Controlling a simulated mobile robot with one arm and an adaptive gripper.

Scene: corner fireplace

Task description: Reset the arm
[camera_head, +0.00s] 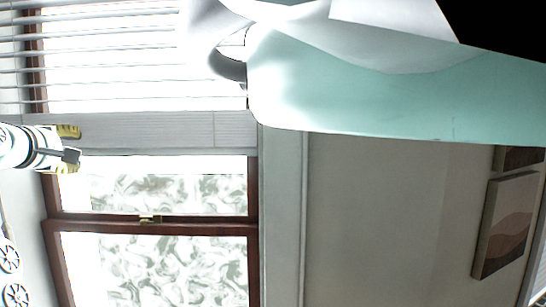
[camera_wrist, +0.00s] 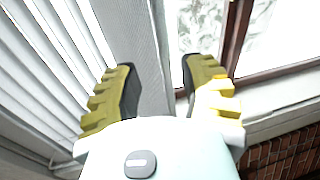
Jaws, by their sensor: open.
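My gripper (camera_head: 72,150) is at the left edge of the head view, in front of the window area, its yellow fingers spread apart. In the wrist view my gripper (camera_wrist: 163,88) is open, with a yellow, dark-padded finger on each side and nothing between them. Behind the gap are a grey-white post and part of the window. My pale green and white arm fills the upper right of the head view and hides what is behind it.
White slatted blinds (camera_head: 140,60) and a brown-framed window (camera_head: 150,225) with patterned panes stand behind the gripper. A framed picture (camera_head: 507,225) hangs on the wall at right. Red brickwork (camera_wrist: 290,155) shows at the wrist view's lower right. I cannot judge the gripper's clearance.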

